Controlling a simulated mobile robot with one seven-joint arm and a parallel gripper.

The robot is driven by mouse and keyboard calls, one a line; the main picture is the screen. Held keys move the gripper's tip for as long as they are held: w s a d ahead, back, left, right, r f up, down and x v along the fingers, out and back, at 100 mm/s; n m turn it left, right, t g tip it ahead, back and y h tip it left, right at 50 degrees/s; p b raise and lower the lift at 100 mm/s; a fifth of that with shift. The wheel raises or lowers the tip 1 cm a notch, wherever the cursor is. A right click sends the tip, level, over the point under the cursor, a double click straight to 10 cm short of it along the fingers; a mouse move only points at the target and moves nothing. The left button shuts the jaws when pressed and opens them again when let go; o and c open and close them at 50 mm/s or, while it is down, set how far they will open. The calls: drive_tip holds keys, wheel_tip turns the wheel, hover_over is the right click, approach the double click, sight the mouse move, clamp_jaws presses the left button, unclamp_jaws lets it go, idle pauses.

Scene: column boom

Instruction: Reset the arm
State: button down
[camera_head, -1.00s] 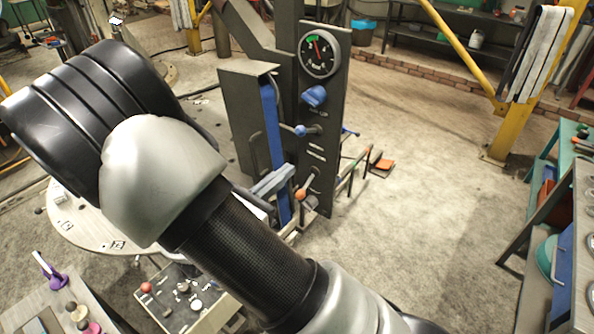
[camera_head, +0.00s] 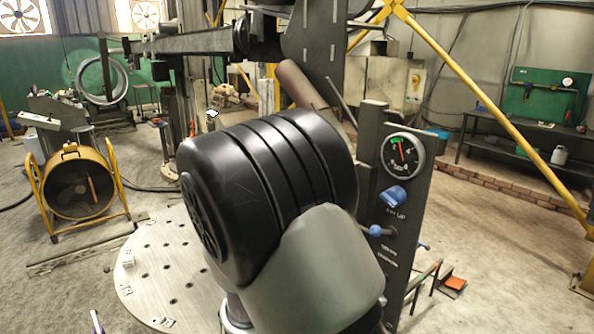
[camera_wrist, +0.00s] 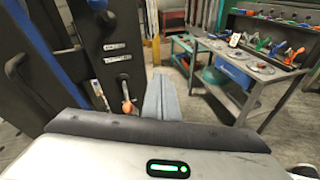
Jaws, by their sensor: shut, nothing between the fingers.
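My arm's black and silver links fill the middle of the head view and stand in front of the dark control panel (camera_head: 404,222). My gripper (camera_wrist: 162,98) shows in the wrist view as two grey fingers pressed together, with nothing between them. It points out past the panel's edge, and an orange-knobbed lever (camera_wrist: 127,106) appears just left of the fingers. I cannot tell how far apart they are. In the head view my gripper is hidden behind the arm.
The panel carries a round gauge (camera_head: 403,156), a blue knob (camera_head: 393,196) and a blue-balled lever (camera_head: 376,230). A round perforated plate (camera_head: 150,268) and a yellow fan (camera_head: 80,186) stand left. A workbench (camera_wrist: 250,70) with tools stands right. Floor right of the panel is mostly clear.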

drive_tip(key=s+d+r+m+g+y, duration=0.2)
drive_tip(key=s+m+g+y, duration=0.15)
drive_tip(key=s+m, duration=0.2)
drive_tip(key=s+d+r+m+g+y, duration=0.1)
drive_tip(key=s+d+m+g+y, duration=0.1)
drive_tip(key=s+m+y, duration=0.3)
drive_tip(key=s+a+r+m+t+y, duration=0.3)
drive_tip(key=a+r+m+t+y, duration=0.2)
drive_tip(key=r+m, duration=0.4)
drive_tip(key=shift+s+a+y, duration=0.25)
drive_tip(key=shift+a+y, duration=0.3)
drive_tip(key=shift+r+m+t, duration=0.1)
drive_tip(key=shift+m+t, duration=0.15)
